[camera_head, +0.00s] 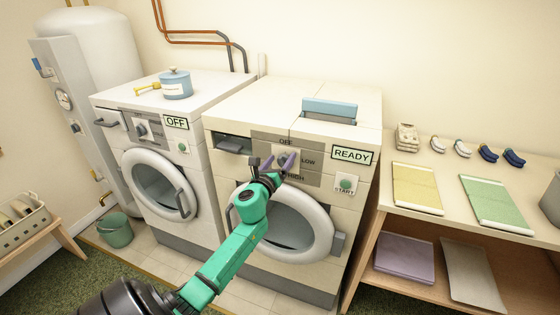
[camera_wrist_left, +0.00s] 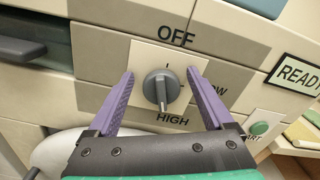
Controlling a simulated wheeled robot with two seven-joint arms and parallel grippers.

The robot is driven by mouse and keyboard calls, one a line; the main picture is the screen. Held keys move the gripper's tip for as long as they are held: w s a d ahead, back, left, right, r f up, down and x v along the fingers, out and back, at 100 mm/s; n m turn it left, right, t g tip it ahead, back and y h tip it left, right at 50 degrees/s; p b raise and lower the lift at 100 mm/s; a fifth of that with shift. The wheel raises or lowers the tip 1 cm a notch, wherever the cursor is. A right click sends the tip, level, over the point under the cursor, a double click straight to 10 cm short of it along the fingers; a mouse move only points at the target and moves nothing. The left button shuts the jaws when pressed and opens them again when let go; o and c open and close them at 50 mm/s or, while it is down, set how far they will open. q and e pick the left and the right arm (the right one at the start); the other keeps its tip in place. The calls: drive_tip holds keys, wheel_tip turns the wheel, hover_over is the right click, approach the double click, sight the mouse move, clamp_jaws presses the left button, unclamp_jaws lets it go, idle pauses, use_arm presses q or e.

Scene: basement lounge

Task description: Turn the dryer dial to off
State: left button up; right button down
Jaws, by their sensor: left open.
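The dryer (camera_head: 355,190) is the right-hand white machine, with a sign reading READY (camera_head: 352,155). Its grey dial (camera_wrist_left: 161,90) sits on a pale square plate, with OFF printed above, LOW to the right and HIGH below. In the head view the left gripper (camera_head: 273,162) partly covers the dial panel. My right gripper is not in view.
The washer-like machine on the left (camera_head: 150,110) shows an OFF sign (camera_head: 176,122) and a blue pot (camera_head: 175,84) on top. A START button (camera_head: 345,184) lies right of the dial. A wooden shelf table (camera_head: 460,219) with folded cloths stands at the right.

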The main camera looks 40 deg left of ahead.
use_arm(q)
drive_tip(key=shift+c, duration=0.3)
drive_tip(key=shift+s, duration=0.1)
clamp_jaws()
